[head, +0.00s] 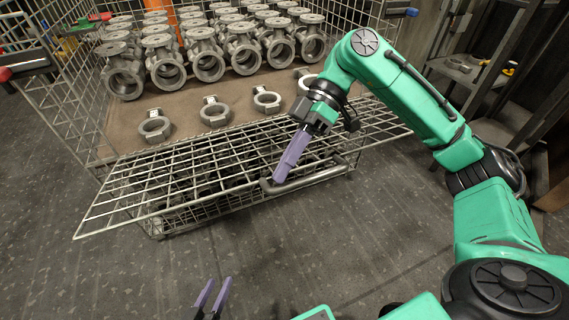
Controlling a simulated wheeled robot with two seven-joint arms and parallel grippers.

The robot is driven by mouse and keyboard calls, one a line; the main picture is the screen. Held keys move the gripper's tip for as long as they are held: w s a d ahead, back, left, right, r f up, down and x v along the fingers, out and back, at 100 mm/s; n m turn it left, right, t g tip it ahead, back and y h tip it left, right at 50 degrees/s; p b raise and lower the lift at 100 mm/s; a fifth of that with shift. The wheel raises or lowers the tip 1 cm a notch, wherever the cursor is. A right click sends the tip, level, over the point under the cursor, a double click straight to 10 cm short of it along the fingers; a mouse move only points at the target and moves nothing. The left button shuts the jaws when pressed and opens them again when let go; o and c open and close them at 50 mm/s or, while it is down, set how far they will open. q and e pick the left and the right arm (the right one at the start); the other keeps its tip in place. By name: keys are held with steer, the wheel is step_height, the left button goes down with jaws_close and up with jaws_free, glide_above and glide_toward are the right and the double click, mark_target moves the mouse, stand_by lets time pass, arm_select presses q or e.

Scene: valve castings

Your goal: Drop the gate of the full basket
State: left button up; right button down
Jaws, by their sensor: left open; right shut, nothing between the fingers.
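The wire basket (62,118) holds several rows of grey valve castings (204,56) on a brown board (190,99). Its front gate (140,189) is a wire mesh panel folded outward and down, lying close to level and sticking out in front of the basket. A bar handle (318,178) runs along the gate's outer edge on the right. My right gripper (282,176) has its purple fingers shut and empty, pointing down at the left end of the handle; I cannot tell if they touch it. My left gripper (214,298) is open and empty low in the picture, apart from the basket.
Several ring-shaped castings (215,111) lie along the board's front edge. A metal shelf (470,72) stands at the right. The grey floor (60,270) in front is clear.

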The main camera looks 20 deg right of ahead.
steer(key=s+f+n+t, duration=0.3)
steer(key=f+t, duration=0.3)
steer(key=f, duration=1.8)
steer(key=w+f+n+t, duration=0.1)
steer(key=w+f+t, duration=0.1)
steer(key=w+f, duration=0.4)
steer(key=w+f+n+t, duration=0.1)
steer(key=w+f, duration=0.5)
steer(key=f, duration=0.8)
steer(key=shift+w+f+n+t, duration=0.3)
steer(key=shift+f+t, duration=0.1)
steer(key=shift+t, duration=0.3)
steer(key=shift+s+r, duration=0.1)
steer(key=shift+s, duration=0.05)
